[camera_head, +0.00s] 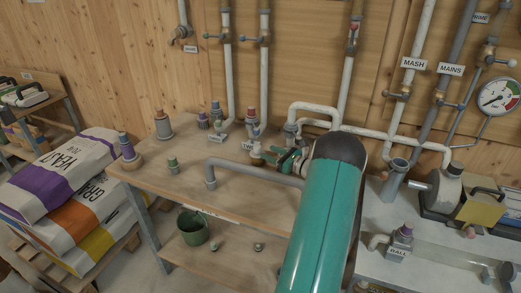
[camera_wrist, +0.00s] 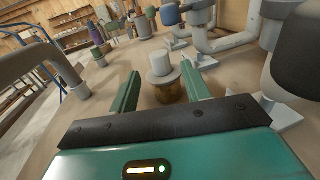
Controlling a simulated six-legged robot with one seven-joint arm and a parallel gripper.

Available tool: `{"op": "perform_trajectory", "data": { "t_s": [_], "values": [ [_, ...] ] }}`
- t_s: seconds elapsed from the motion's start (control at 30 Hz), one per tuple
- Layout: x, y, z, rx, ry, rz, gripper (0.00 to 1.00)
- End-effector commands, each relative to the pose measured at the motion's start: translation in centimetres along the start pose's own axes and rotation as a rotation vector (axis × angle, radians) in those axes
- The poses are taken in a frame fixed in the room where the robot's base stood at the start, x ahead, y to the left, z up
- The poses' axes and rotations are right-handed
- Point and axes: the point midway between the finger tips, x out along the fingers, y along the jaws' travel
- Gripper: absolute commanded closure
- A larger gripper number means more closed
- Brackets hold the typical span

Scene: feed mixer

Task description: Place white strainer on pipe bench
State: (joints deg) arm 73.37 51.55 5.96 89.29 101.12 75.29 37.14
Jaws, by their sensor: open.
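A small piece with a white round top and a brownish lower body, likely the white strainer (camera_wrist: 163,68), stands upright between my gripper's fingers in the wrist view. In the head view its pale top (camera_head: 257,149) shows just left of the fingertips. My gripper (camera_wrist: 160,74) is open, with one green finger on each side of the piece; I cannot tell whether either touches it. In the head view my gripper (camera_head: 277,156) is partly hidden behind my arm. The wooden pipe bench (camera_head: 245,201) lies beneath, and the piece stands on it.
A grey bent pipe (camera_head: 245,168) rises from the bench near my gripper. Several capped fittings, including one at the back left (camera_head: 163,125), stand on the bench. White wall pipes (camera_head: 318,107) come down behind. A green bucket (camera_head: 193,227) sits on the lower shelf.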

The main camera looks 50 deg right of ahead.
Motion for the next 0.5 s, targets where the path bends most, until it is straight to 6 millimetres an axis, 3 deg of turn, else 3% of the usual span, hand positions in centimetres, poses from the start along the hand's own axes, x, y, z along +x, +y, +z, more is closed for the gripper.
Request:
{"op": "perform_trajectory", "data": {
  "t_s": [0.2,0.5],
  "values": [
    [-2.9,0.0,0.0,0.001,0.000,0.000,0.53],
    [-3.3,0.1,0.0,0.001,-0.001,0.002,0.53]
  ]
}}
